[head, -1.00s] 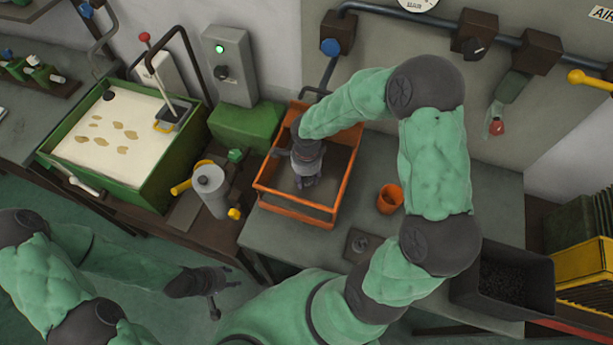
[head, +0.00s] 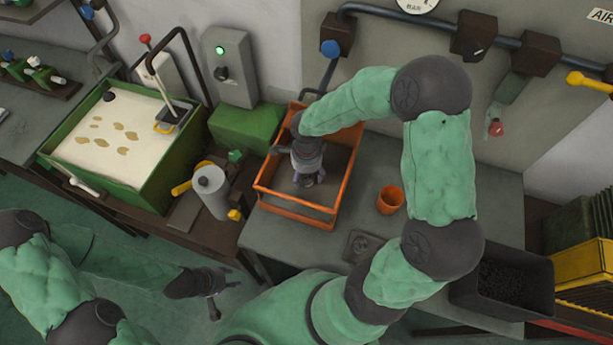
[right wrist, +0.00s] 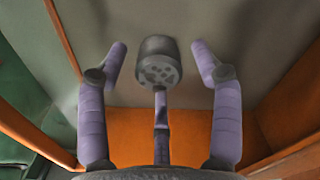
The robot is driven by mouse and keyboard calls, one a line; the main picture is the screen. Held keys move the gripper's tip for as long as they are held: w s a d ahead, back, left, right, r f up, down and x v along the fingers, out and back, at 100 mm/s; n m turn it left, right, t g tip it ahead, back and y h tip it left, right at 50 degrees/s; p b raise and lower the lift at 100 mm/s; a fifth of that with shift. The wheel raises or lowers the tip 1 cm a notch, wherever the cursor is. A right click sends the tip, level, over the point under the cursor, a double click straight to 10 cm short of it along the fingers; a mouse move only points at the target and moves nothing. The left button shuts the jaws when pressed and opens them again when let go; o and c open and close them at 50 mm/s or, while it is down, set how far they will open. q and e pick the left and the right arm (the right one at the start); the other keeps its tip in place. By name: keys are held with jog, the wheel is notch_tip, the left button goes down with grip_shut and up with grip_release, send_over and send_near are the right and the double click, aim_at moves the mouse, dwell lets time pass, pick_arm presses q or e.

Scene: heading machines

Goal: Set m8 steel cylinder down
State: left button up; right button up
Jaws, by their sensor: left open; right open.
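My right gripper (head: 307,182) reaches down into the orange-rimmed tray (head: 293,212). In the right wrist view its lavender fingers (right wrist: 160,52) are spread apart. A dark grey steel cylinder (right wrist: 156,62) is between the fingertips, with gaps to the left and right fingers. Its face towards the camera has a pattern of dark spots. The middle finger lies in front of its lower edge, and I cannot tell whether they touch. In the head view the gripper hides the cylinder. My left gripper (head: 214,291) is open and empty, low in front of the bench.
An orange cup (head: 390,199) and a small dark plate (head: 361,246) stand right of the tray. A black bin (head: 512,283) is at the right edge. A grey cylinder with yellow handles (head: 212,192) and a green tub (head: 146,192) are to the left. The tray walls surround my right gripper.

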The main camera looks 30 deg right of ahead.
aim_at(306, 176)
notch_tip(306, 176, up, 6)
jog(key=shift+s+p, duration=0.1)
jog(key=shift+p, duration=0.25)
jog(key=shift+a, duration=0.15)
